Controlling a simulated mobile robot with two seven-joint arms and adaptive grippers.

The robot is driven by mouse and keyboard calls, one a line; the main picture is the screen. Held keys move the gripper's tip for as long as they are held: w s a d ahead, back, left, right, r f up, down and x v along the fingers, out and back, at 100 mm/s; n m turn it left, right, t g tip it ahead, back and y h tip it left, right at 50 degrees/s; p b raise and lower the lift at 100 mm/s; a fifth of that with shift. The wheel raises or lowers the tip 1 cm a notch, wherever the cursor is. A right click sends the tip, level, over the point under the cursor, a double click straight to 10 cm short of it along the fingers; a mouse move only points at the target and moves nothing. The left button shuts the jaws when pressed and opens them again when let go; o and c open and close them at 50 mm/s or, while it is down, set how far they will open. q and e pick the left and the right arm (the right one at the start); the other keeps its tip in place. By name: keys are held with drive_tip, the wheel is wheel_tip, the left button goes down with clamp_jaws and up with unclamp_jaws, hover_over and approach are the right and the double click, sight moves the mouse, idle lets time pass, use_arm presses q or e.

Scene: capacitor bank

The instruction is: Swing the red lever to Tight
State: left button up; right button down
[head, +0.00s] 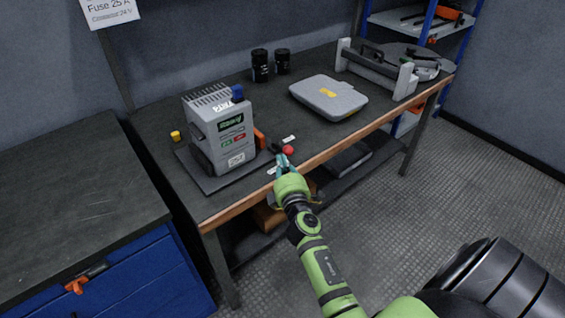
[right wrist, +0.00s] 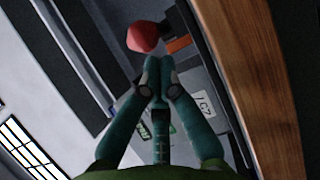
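The lever's red knob (head: 288,150) shows at the front edge of the workbench, right of the grey capacitor unit (head: 225,135). The lever's shaft is hidden behind my gripper. My right gripper (head: 284,164) is just in front of and below the knob. In the right wrist view the teal fingertips (right wrist: 157,66) are together and shut, with the red knob (right wrist: 143,37) just beyond them. I see nothing between the fingertips and cannot tell whether they touch the knob. The small white labels (head: 289,139) on the bench are too small to read. My left gripper is out of view.
An orange part (head: 260,139) sits on the unit's right side. A grey case (head: 328,97), two black cylinders (head: 260,66) and a grey fixture (head: 378,67) stand further along the bench. A blue cabinet (head: 140,285) is at left. The bench's wooden edge (head: 345,147) runs close to my gripper.

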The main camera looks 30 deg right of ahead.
drive_tip(key=shift+d+n+y, duration=0.2)
drive_tip(key=shift+n+y, duration=0.1)
drive_tip(key=shift+y, duration=0.2)
drive_tip(key=shift+s+d+t, duration=0.1)
drive_tip(key=shift+d+t, duration=0.1)
drive_tip(key=shift+t, duration=0.1)
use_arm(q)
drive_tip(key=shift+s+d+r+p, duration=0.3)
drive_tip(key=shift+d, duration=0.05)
use_arm(e)
drive_tip(key=shift+y, duration=0.3)
